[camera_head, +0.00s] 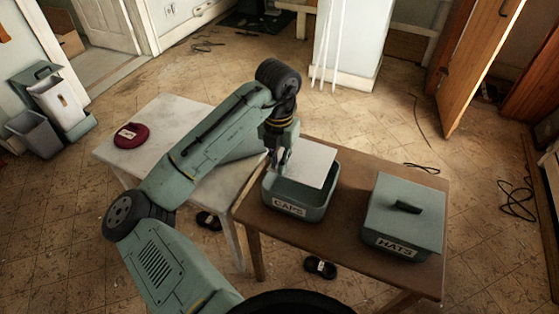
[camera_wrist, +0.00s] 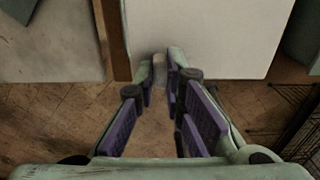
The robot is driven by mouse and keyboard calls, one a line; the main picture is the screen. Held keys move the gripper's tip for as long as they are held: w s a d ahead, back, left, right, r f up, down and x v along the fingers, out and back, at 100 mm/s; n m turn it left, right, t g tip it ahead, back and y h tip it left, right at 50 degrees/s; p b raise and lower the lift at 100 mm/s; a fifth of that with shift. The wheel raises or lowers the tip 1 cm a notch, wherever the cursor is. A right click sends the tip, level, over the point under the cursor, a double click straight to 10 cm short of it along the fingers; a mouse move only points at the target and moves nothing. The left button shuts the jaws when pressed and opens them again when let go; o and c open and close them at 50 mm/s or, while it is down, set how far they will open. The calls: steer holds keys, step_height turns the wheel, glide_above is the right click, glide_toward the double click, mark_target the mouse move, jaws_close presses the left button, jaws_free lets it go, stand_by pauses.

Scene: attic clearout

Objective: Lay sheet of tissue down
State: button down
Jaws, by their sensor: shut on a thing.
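My gripper (camera_head: 279,162) is at the left side of an open green box labelled CAPS (camera_head: 290,208) on the brown table. It is shut on the sheet of tissue (camera_head: 310,163), a flat, pale, stiff-looking square. The sheet is level over the back part of the box opening; whether it touches the rim, I cannot tell. In the wrist view the sheet (camera_wrist: 200,38) reaches forward from my fingertips (camera_wrist: 160,78), which close on a small grey piece at its near edge. The inside of the box is partly hidden by the sheet.
A lidded green box labelled HATS (camera_head: 402,215) stands at right on the brown table (camera_head: 345,225). A dark red cap (camera_head: 131,136) lies on the pale table (camera_head: 180,125) at left. Dark sandals (camera_head: 320,267) lie on the floor. Bins stand at far left.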

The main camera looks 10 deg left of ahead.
steer(key=shift+f, duration=0.1)
step_height(320, 180, down, 13)
steer(key=b, duration=1)
steer(key=shift+f+b, duration=0.25)
steer(key=shift+b, duration=0.25)
stand_by(0.5)
steer(key=c, duration=1.6)
jaws_free()
step_height(320, 180, up, 12)
steer(key=shift+r, duration=0.1)
